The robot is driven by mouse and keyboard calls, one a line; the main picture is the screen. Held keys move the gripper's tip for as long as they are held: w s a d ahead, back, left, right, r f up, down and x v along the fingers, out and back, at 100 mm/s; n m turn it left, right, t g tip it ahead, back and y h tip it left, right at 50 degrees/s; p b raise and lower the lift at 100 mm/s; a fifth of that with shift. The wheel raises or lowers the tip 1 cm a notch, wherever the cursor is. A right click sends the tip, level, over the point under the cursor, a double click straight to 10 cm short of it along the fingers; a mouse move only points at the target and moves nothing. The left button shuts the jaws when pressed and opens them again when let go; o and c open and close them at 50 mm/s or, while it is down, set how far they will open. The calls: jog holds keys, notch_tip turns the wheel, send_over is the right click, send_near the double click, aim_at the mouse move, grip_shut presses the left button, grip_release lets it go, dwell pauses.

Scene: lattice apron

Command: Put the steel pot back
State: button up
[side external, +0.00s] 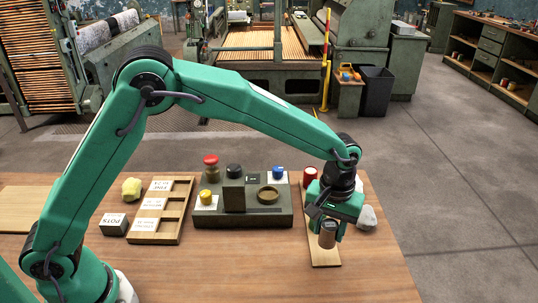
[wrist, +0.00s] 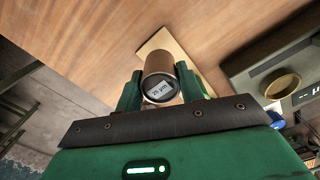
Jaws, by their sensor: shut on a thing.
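My gripper (side external: 328,225) is shut on a small cylindrical pot (side external: 327,238) at the right of the bench, above a narrow pale board (side external: 322,254).
A grey-green fixture (side external: 262,219) with a brass-coloured ring (side external: 268,194) and red, black, yellow and blue knobs stands between rack and gripper. A red cylinder (side external: 310,175) and pale stone (side external: 367,217) are near the gripper. A yellow lump (side external: 131,188) lies left. The front bench is clear.

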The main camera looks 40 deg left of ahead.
aim_at(330, 219)
jog(key=shift+w+a+f, duration=0.35)
jog(key=shift+w+f, duration=0.05)
jog(key=shift+w, duration=0.25)
jog(key=shift+f, duration=0.1)
jog(key=shift+f, duration=1.9)
jog(key=shift+f, duration=0.15)
jog(key=o, duration=1.1)
jog(key=shift+o, duration=0.2)
notch_tip(330, 219, up, 12)
jog(key=shift+r, duration=0.1)
